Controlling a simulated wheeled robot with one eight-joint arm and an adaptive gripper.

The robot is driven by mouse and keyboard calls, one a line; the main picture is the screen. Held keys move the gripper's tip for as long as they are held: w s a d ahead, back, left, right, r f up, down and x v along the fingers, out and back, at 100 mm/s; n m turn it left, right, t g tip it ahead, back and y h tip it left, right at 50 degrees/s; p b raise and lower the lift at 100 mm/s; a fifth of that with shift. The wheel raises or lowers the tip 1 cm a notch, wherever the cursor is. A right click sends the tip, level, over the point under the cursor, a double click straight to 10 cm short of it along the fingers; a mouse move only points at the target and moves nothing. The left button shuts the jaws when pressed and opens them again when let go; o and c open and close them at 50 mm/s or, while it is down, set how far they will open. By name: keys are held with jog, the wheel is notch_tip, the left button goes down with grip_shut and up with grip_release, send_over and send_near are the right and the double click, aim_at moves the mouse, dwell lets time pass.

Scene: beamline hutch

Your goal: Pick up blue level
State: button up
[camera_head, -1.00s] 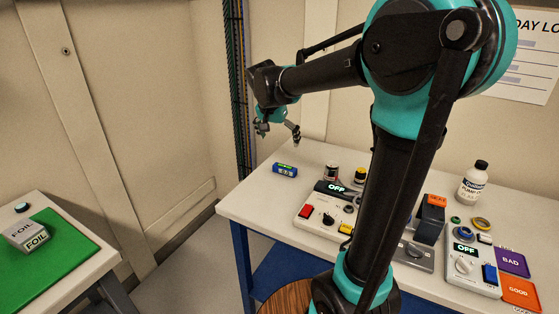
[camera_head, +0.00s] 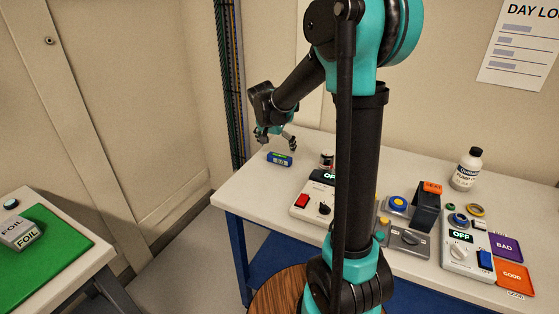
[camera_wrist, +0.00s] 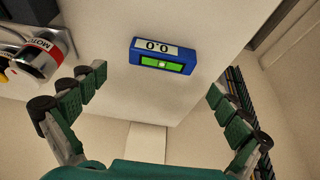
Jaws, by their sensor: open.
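The blue level (camera_head: 279,159) is a small blue block with a green window and a pale "0.0" display. It lies near the left back part of the white table (camera_head: 250,185). In the wrist view the level (camera_wrist: 162,56) sits ahead of my gripper (camera_wrist: 160,95), roughly centred between its fingers. My gripper (camera_head: 275,144) is open and empty, just above and behind the level in the head view. The fingers do not touch the level.
A control box (camera_head: 312,200) with red and black controls stands right of the level. A motor-like cylinder (camera_wrist: 38,58) is near the left finger in the wrist view. A white bottle (camera_head: 466,170) and another control box (camera_head: 466,255) are farther right. A green mat (camera_head: 50,250) lies on a separate left table.

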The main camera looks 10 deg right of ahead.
aim_at(279, 156)
jog(key=shift+x, duration=2.55)
jog(key=shift+w+a, duration=0.15)
jog(key=c, duration=1.1)
